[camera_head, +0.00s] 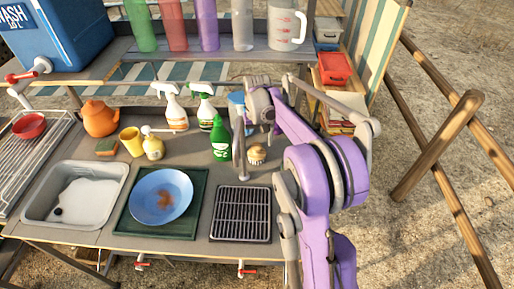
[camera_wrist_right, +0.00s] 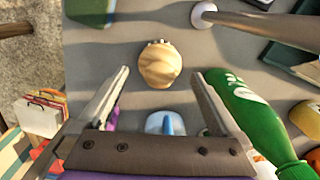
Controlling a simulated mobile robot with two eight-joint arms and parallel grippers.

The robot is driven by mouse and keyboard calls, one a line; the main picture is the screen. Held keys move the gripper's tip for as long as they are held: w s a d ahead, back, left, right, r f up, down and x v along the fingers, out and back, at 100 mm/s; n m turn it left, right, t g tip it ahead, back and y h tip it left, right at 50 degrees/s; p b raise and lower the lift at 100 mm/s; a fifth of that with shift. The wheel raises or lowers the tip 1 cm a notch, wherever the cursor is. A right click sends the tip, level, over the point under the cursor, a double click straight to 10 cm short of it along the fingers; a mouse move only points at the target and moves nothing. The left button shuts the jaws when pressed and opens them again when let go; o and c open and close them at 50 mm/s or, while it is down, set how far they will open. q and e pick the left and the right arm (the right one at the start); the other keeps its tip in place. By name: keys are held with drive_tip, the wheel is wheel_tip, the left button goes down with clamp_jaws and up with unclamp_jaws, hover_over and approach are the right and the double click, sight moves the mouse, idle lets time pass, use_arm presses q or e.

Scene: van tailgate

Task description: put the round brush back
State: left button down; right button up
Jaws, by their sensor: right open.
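The round brush (camera_head: 257,154) has a pale wooden knob and stands on the grey counter, right of the green bottle and behind the black grate. In the right wrist view the round brush (camera_wrist_right: 160,66) shows from above, with a few bristles at its far edge. My right gripper (camera_head: 259,112) is above and behind it in the head view, with its fingertips mostly hidden there. In the right wrist view my right gripper (camera_wrist_right: 160,76) is open and empty, its fingertips on either side of the brush's near edge, apart from it. My left gripper is not in view.
A thin metal post (camera_head: 240,140) on a round base stands close left of the brush. The green bottle (camera_head: 220,138) is beside it; spray bottles (camera_head: 175,108) stand farther left. A black grate (camera_head: 241,213) and a blue plate (camera_head: 161,196) on a green mat lie in front.

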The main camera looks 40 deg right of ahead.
sight(257, 146)
wheel_tip(257, 146, up, 8)
idle(0.8)
